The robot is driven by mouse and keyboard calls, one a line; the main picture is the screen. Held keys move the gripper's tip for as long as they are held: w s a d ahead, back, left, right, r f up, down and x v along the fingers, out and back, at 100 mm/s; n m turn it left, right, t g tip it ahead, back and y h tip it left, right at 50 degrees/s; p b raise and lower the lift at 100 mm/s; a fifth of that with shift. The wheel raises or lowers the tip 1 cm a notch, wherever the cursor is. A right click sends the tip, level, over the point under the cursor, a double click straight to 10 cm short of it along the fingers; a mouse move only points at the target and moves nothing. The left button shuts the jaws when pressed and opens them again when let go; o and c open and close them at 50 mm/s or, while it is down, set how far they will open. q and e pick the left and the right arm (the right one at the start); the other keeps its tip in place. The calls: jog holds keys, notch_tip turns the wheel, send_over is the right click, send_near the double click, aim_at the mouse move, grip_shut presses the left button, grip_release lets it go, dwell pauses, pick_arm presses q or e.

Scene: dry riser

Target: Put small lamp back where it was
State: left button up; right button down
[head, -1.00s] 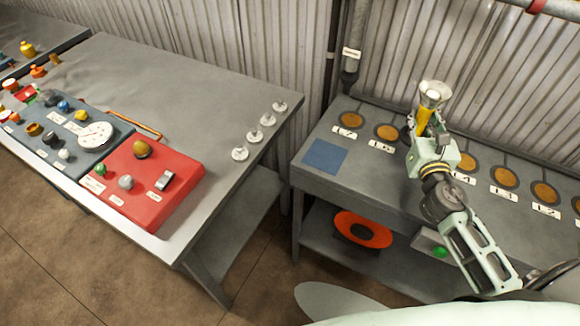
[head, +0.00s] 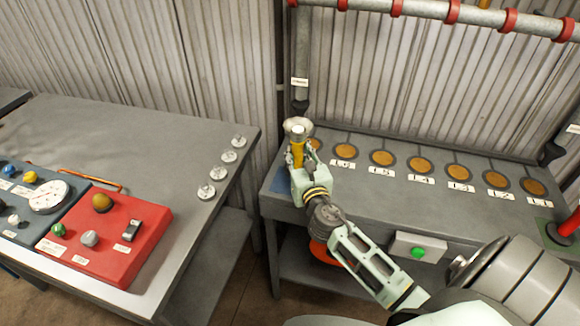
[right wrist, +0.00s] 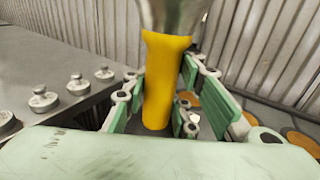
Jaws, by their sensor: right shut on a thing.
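The small lamp (head: 298,150) has a yellow handle and a flared silver head. It is upright in my right gripper (head: 304,160), head up, at the left end of the right-hand grey bench (head: 350,201). In the right wrist view the yellow handle (right wrist: 163,85) stands between the green-padded fingers of the gripper (right wrist: 160,110), which are shut on it. A blue square patch (head: 279,184) on the bench is mostly hidden behind the gripper and arm. I cannot tell whether the lamp's lower end touches the bench. My left gripper is not in view.
Several orange discs with number labels (head: 382,158) line the bench's back. A white box with a green button (head: 417,252) is on its front. The left table (head: 130,135) holds a red control box (head: 120,255) and small metal weights (head: 206,191).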

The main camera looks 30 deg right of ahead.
jog(key=shift+w+a+f, duration=0.4)
jog(key=shift+w+a, duration=0.1)
jog(key=shift+w, duration=0.25)
jog(key=shift+f, duration=0.3)
notch_tip(320, 180, down, 3)
jog(key=shift+f+b, duration=0.15)
jog(key=shift+b, duration=0.95)
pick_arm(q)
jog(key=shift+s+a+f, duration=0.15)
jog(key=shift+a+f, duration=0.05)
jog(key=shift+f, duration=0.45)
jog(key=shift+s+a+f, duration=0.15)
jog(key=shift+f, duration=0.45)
pick_arm(e)
jog(key=shift+f, duration=0.1)
jog(key=shift+f, duration=0.1)
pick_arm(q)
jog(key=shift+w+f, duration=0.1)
pick_arm(e)
jog(key=c, duration=1.4)
grip_release()
jog(key=shift+f, duration=0.15)
jog(key=shift+c, duration=0.2)
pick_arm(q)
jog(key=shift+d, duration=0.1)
